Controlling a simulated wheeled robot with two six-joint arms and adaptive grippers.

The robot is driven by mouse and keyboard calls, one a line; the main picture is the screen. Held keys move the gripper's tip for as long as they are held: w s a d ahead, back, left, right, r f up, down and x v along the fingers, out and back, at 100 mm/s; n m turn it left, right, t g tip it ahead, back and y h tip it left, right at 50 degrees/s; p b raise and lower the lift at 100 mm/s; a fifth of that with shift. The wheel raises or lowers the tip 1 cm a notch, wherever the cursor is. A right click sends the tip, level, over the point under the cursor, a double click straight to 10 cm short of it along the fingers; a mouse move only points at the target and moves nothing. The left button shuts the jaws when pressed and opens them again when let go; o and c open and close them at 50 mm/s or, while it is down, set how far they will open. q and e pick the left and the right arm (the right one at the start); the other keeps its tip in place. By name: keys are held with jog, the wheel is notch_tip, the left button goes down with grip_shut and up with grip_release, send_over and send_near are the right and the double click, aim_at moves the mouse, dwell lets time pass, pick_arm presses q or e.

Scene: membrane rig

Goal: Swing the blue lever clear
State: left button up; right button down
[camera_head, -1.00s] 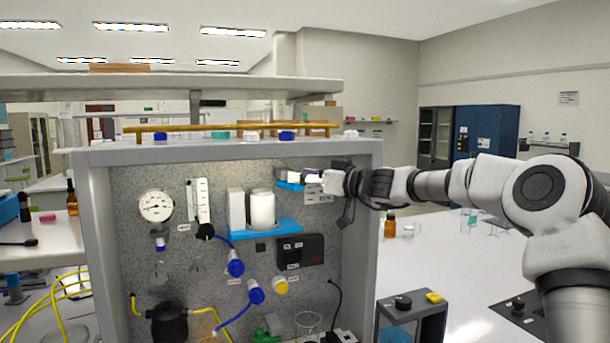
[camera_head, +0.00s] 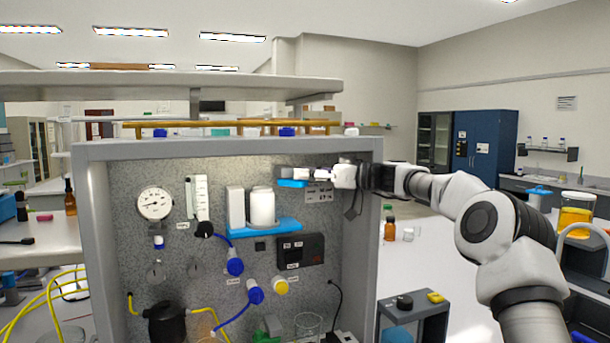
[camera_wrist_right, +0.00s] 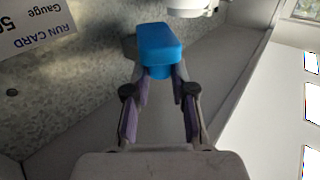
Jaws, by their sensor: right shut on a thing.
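The blue lever (camera_head: 292,184) is a short bright blue bar at the upper right of the speckled panel, beside a white card. In the right wrist view it is a rounded blue block (camera_wrist_right: 158,45) straight ahead of my fingers. My right gripper (camera_head: 322,176) comes in from the right, level with the lever. In the right wrist view the gripper's (camera_wrist_right: 160,82) purple-padded fingers close on the near end of the blue block. My left gripper is not in view.
The panel's grey right side wall (camera_head: 362,240) stands close under my right wrist. A shelf (camera_head: 180,88) runs above the rig. A blue ledge (camera_head: 275,229) with white canisters sits left of the lever. A pressure gauge (camera_head: 155,203) is at the left.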

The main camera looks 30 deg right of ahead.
jog(key=c, duration=1)
grip_release()
jog(key=shift+o, duration=0.2)
jog(key=shift+s+d, duration=0.1)
jog(key=shift+d, duration=0.05)
jog(key=v, duration=0.7)
jog(key=shift+s+d, duration=0.2)
